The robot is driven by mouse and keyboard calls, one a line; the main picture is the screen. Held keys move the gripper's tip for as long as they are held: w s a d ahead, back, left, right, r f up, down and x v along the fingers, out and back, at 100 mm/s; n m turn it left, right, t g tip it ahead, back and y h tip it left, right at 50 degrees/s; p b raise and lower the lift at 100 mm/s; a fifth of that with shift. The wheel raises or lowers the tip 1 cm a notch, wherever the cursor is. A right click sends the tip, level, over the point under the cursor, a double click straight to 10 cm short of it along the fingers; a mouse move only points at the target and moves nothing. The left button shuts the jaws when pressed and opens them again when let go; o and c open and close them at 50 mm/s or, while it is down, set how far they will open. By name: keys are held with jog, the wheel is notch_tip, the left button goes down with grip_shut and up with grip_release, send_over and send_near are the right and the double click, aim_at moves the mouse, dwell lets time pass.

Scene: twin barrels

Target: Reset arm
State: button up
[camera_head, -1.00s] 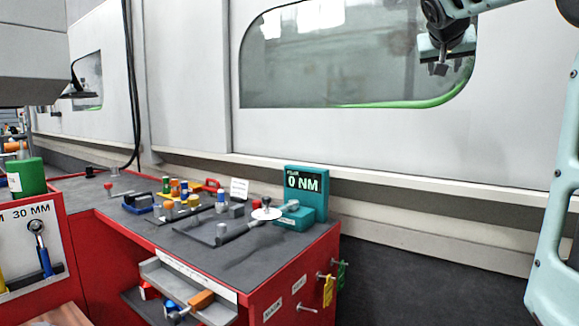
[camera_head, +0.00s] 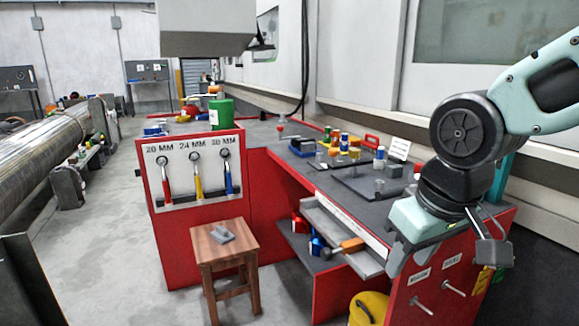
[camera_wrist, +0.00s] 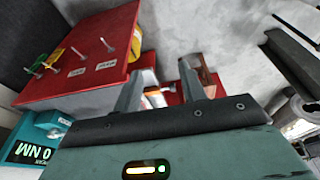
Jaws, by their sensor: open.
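My gripper (camera_wrist: 158,84) shows in the wrist view with its two fingers apart and nothing between them. In the head view my arm comes in from the right, and the gripper's end (camera_head: 488,246) is in front of the right end of the red workbench (camera_head: 345,265). The arm hides part of the bench top and most of the teal torque display there. That teal display (camera_wrist: 35,145), reading 0 NM, shows at the lower left of the wrist view.
A wooden stool (camera_head: 222,250) holds a small grey piece. A wrench panel (camera_head: 196,168) holds three wrenches. A yellow bucket (camera_head: 369,308) stands below the bench. Hooks (camera_head: 438,297) stick out of the bench end. Open floor (camera_head: 110,240) lies to the left.

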jog(key=s+a+f+n+g, duration=0.1)
jog(key=s+a+f+n, duration=0.1)
jog(key=s+f, duration=0.35)
jog(key=s+a+f+n+g, duration=0.2)
jog(key=s, duration=0.7)
notch_tip(320, 180, up, 23)
jog(key=p, duration=2.3)
jog(key=shift+w+m, duration=0.2)
jog(key=shift+m, duration=0.1)
jog(key=shift+d+r, duration=0.1)
jog(key=shift+c, duration=0.5)
